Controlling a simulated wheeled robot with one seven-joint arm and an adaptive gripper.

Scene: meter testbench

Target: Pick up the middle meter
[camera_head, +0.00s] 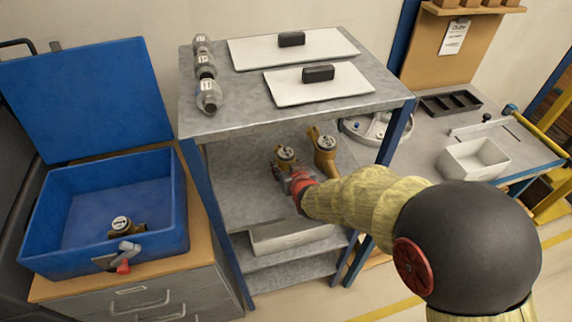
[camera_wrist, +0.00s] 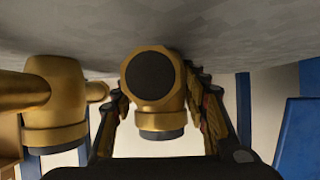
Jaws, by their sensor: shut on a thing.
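Two brass meters with round dials are at the middle shelf of the grey rack. My gripper (camera_head: 294,179) reaches in from the front and is shut on the left of these two, the held meter (camera_head: 286,154). In the wrist view, the held meter (camera_wrist: 152,82) sits between both fingers, its dark round end facing the camera. I cannot tell whether it touches the shelf. The other shelf meter (camera_head: 325,146) stands just right of it, apart from my gripper; it also shows in the wrist view (camera_wrist: 54,100). A third meter (camera_head: 125,226) lies in the open blue case.
The blue case (camera_head: 170,222) stands on a drawer cabinet at left, its lid up. The rack's top shelf (camera_head: 230,115) overhangs the meters and carries fittings and white plates. A blue rack post (camera_head: 392,135) is at right. A bench with a white bin (camera_head: 473,160) stands farther right.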

